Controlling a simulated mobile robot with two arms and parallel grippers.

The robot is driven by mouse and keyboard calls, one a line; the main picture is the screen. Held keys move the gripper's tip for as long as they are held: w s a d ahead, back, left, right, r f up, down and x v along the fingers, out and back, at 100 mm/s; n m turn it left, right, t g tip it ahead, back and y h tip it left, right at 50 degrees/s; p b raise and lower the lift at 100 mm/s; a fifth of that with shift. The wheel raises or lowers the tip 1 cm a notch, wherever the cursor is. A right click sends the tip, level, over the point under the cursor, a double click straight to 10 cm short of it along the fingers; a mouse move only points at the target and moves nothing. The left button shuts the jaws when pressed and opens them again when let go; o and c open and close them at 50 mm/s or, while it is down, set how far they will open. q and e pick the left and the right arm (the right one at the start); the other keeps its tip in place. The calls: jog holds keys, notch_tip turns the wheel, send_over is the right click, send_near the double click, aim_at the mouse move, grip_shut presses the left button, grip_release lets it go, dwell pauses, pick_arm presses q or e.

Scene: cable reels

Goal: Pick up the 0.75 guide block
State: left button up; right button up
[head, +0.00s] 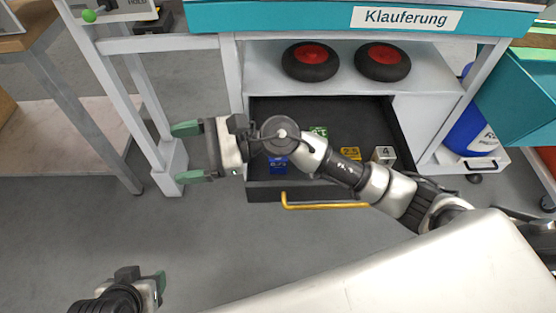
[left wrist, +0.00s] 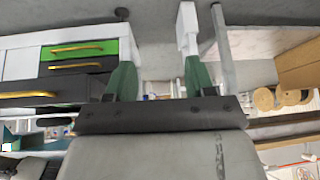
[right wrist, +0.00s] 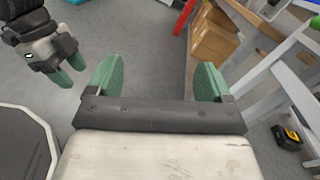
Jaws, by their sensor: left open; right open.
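The blue guide block (head: 278,166) sits in the open dark drawer, near its front left; its label is partly hidden by my right arm and seems to begin with 0.7. My right gripper (head: 190,153) is open and empty, left of the drawer, with its fingers pointing left away from the block. Its open fingers also show in the right wrist view (right wrist: 157,80). My left gripper (head: 148,284) is at the bottom left of the head view, well away from the drawer. It is open and empty in the left wrist view (left wrist: 158,80).
A green block (head: 318,131), a yellow block (head: 350,153) and a white block (head: 384,154) marked 4 share the drawer (head: 270,194). Its yellow handle (head: 330,206) sticks out in front. Two black-and-red wheels (head: 310,62) lie on the shelf above. A grey post (head: 172,165) stands near my right gripper.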

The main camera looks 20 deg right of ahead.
notch_tip(320, 180, down, 4)
jog(key=d+n+g+h, duration=0.2)
jog(key=n+h, duration=0.2)
jog(key=n, duration=0.1)
jog(key=n+h, duration=0.7)
jog(key=h, duration=0.7)
send_near(278, 162)
jog(key=shift+w+d+f, duration=0.2)
jog(key=shift+w+d, duration=0.4)
jog(key=shift+w, duration=0.3)
notch_tip(278, 162, down, 5)
jog(key=shift+d+r+b, duration=0.1)
jog(key=shift+r+b, duration=0.05)
jog(key=shift+b, duration=0.45)
jog(key=f, duration=0.2)
jog(key=a+f+b, duration=0.1)
jog(key=f, duration=0.2)
jog(key=shift+s, duration=0.1)
jog(key=shift+f, duration=0.3)
pick_arm(q)
jog(key=w+d+r+t+h, duration=0.2)
jog(key=w+d+r+t, duration=0.1)
jog(key=w+r+t, duration=0.4)
jog(key=shift+w+d+t, duration=0.15)
jog(key=shift+w+t, duration=0.25)
jog(key=shift+w, duration=0.1)
jog(key=shift+f, duration=0.1)
pick_arm(e)
jog(key=c, duration=1)
